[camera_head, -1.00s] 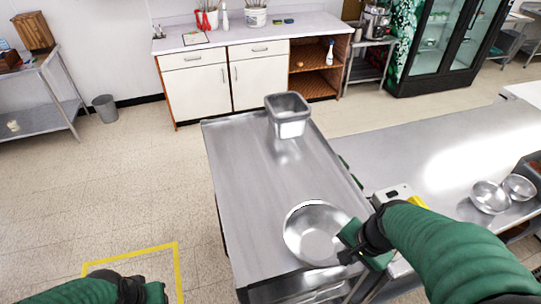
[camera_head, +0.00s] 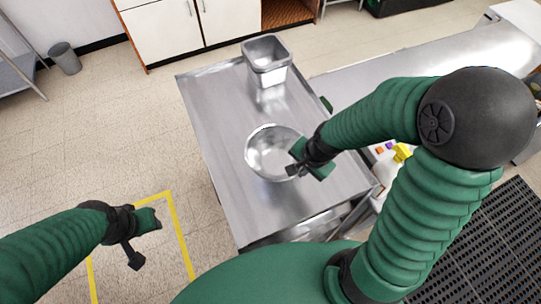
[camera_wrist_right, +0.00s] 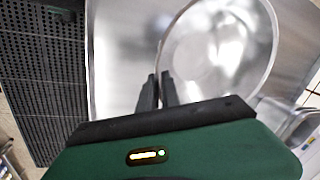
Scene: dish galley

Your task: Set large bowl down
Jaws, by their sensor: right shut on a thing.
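The large bowl (camera_head: 262,160) is a round shiny metal bowl. In the head view it is upright over the middle of the steel table (camera_head: 222,185); I cannot tell whether its base touches the top. My right gripper (camera_head: 293,170) is shut on the bowl's right rim. In the right wrist view my two dark fingers (camera_wrist_right: 158,90) are at the rim of the bowl (camera_wrist_right: 262,75), close together. My left gripper (camera_head: 134,258) is empty above the floor to the left of the table, away from the bowl; its jaw opening is unclear.
A square metal container (camera_head: 267,60) stands at the table's far end, apart from the bowl. The table's left side is bare. A long steel counter (camera_head: 425,75) runs along the right. A yellow line (camera_head: 178,225) marks the floor on the left.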

